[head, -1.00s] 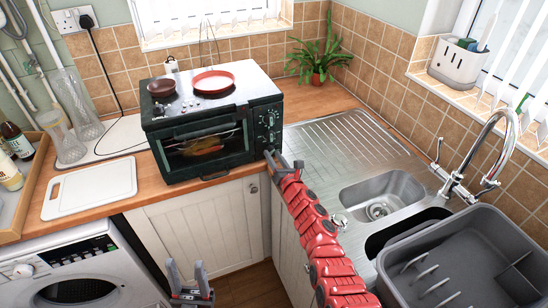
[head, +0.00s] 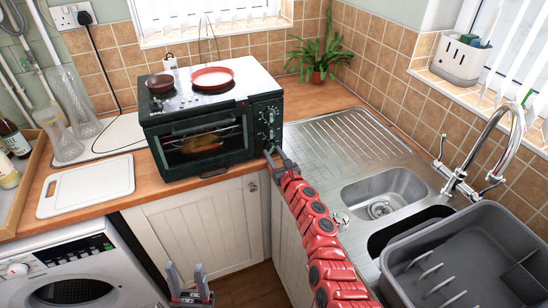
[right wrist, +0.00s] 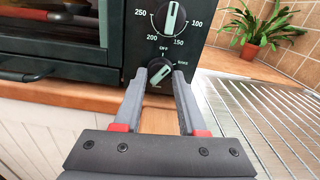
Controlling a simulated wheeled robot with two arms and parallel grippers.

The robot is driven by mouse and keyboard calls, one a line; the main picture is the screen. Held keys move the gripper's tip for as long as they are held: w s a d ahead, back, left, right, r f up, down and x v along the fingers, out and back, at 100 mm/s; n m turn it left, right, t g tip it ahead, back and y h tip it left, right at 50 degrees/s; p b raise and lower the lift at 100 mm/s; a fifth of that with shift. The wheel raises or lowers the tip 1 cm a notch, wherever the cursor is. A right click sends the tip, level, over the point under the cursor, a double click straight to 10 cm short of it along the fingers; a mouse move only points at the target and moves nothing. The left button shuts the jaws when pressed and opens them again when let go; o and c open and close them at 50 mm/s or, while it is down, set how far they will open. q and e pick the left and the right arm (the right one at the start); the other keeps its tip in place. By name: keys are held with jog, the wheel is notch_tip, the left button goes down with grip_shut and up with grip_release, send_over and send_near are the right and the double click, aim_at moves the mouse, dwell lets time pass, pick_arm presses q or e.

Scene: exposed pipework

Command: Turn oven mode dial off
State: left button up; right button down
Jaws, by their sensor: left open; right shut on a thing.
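The dark green toaster oven (head: 205,140) stands on the wooden worktop. Its lowest dial, the mode dial (right wrist: 160,73), has "OFF" printed above it; its light pointer mark is tilted, with one end up to the right. My right gripper (right wrist: 161,73) is shut on this dial, one finger on each side, partly hiding it and its lower markings. In the head view, my right gripper (head: 270,152) reaches the bottom of the control panel. My left gripper (head: 187,275) is open and empty, low in front of the cupboard door.
A temperature dial (right wrist: 170,19) is just above the gripped dial. The steel sink (head: 380,195) and a grey basin (head: 470,260) are at right. A white board (head: 87,186) lies at left.

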jog(key=n+b, duration=0.1)
jog(key=n, duration=0.2)
jog(key=shift+f+n, duration=0.15)
jog(key=shift+n, duration=0.15)
jog(key=shift+n+b, duration=0.65)
jog(key=shift+n, duration=0.85)
jog(key=shift+c, duration=2.4)
grip_release()
jog(key=shift+r, duration=0.2)
